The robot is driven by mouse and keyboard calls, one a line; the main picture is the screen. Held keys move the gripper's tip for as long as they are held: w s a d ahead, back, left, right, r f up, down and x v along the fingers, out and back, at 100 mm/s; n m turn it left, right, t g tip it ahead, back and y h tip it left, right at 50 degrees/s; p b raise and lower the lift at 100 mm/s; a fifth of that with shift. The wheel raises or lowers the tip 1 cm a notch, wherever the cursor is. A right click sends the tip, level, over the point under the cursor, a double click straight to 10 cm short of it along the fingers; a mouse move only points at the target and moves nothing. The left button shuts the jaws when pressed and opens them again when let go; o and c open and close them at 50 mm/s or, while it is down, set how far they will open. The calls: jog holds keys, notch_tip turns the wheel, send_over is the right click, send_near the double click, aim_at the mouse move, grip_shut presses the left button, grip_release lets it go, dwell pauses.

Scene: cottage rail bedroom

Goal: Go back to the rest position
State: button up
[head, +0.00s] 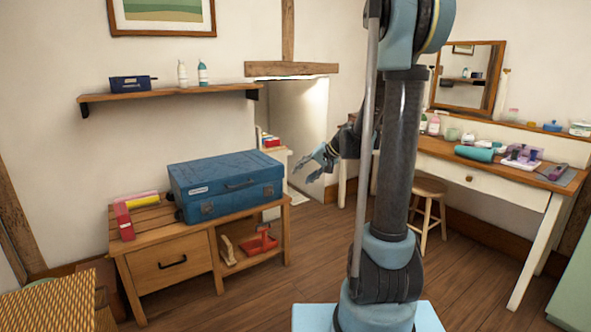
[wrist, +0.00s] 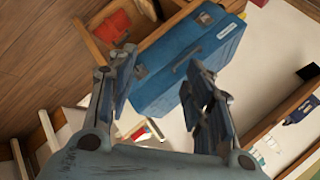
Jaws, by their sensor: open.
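My gripper (head: 318,158) is in the middle of the head view, to the right of the blue case and above floor level. In the wrist view my gripper (wrist: 160,95) shows its two fingers spread apart, with nothing between them. The blue case (head: 226,184) lies closed on the wooden cabinet (head: 150,250). The case (wrist: 185,65) also shows beyond the fingers in the wrist view, apart from them. My arm column hides part of the middle right of the room.
A wall shelf (head: 170,93) holds a dark blue box and two bottles. A dressing table (head: 500,185) with a mirror (head: 468,78) and several small items stands at the right. A stool (head: 428,195) stands before it. The wooden floor (head: 270,305) in front is clear.

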jog(key=s+d+f+g+h, duration=0.1)
jog(key=s+d, duration=0.4)
jog(key=s, duration=0.7)
jog(key=s+d+f+n+h, duration=0.1)
jog(key=s+d+f+h, duration=0.2)
jog(key=s, duration=0.8)
jog(key=s+d+f+g+h, duration=0.1)
jog(key=s+d+f+h, duration=0.2)
jog(key=s+d, duration=0.4)
jog(key=s, duration=0.5)
jog(key=shift+s+n+g+h, duration=0.3)
jog(key=shift+n+h, duration=0.1)
jog(key=shift+d, duration=0.1)
jog(key=shift+w+f, duration=0.25)
jog(key=shift+w, duration=0.15)
jog(key=shift+c, duration=1.6)
